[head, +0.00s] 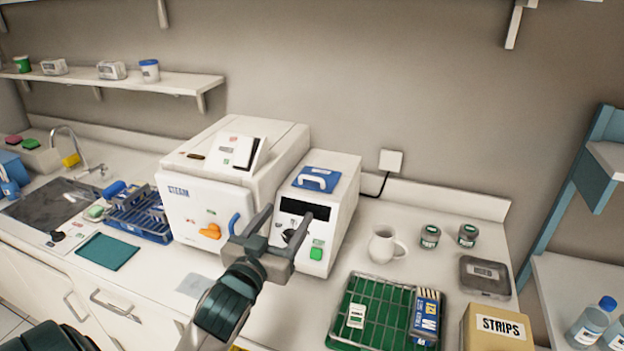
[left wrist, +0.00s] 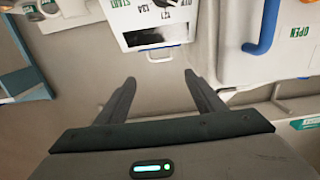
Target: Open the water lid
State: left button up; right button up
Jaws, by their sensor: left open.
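The water lid (head: 316,179) is a blue panel with a white handle, lying closed on top of the small white machine (head: 343,190). My left gripper (head: 289,212) is open and empty in front of this machine, lower than the lid. Its fingers overlap the machine's dark front window in the head view. In the left wrist view the two fingers (left wrist: 159,77) are spread apart, and the machine's front (left wrist: 118,12) appears upside down beyond them, with a thin white handle (left wrist: 165,46) at its edge. My right gripper is not in view.
A larger white STERIM machine (head: 190,205) with a blue door handle (head: 235,223) stands close on the left. A white mug (head: 382,246), two small jars, a green rack (head: 352,334) and a STRIPS box (head: 495,330) are on the right. Wall space above the lid is clear.

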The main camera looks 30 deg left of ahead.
aim_at(312, 178)
pick_arm(q)
jog(key=p+x, duration=0.3)
jog(key=x, duration=1.2)
jog(key=shift+w+r, duration=0.1)
jog(key=shift+w, duration=0.05)
jog(key=shift+x, duration=0.8)
jog(key=shift+c, duration=0.7)
jog(key=c, duration=1.1)
